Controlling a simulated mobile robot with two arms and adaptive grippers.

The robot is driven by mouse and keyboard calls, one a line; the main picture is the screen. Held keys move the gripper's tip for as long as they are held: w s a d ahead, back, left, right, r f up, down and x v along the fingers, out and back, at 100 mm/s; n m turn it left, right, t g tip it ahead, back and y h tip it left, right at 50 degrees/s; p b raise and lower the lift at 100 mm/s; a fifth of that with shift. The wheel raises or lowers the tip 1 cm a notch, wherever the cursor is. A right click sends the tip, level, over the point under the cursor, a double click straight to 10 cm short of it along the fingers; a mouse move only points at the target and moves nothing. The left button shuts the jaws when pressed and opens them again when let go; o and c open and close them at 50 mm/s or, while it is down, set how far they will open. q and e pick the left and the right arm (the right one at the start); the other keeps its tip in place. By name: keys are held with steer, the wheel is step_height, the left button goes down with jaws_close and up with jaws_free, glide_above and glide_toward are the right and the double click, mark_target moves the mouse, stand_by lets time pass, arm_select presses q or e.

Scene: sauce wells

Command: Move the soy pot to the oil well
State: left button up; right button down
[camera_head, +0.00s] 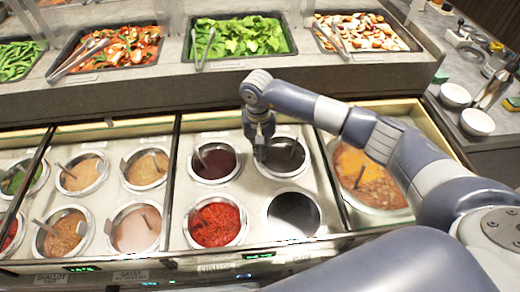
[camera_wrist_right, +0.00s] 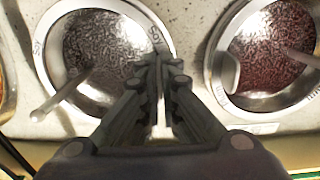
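The soy pot (camera_head: 292,163) is a round steel pot with dark contents, seated in the back right well of the middle counter section. A spoon handle leans in it. In the wrist view the soy pot (camera_wrist_right: 105,45) is at left, with "Soy" lettering on the ring around it. The well in front of it (camera_head: 293,214) looks empty, with a dark grey inside; its label is not readable. My right gripper (camera_head: 260,150) is at the soy pot's left rim. In the wrist view its fingertips (camera_wrist_right: 162,62) are close together at that rim, apparently pinching it. My left gripper is out of view.
A dark red sauce pot (camera_head: 214,162) stands left of the soy pot, and a chilli pot (camera_head: 216,222) in front of that. Several sauce pots fill the left section. A tray (camera_head: 367,180) sits at right. Food trays line the raised shelf behind.

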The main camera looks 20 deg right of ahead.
stand_by(0.3)
steer(key=c, duration=1.7)
jaws_free()
steer(key=o, duration=0.6)
steer(key=shift+s+f, duration=0.1)
steer(key=shift+r+p, duration=2.4)
steer(key=shift+r, duration=3.2)
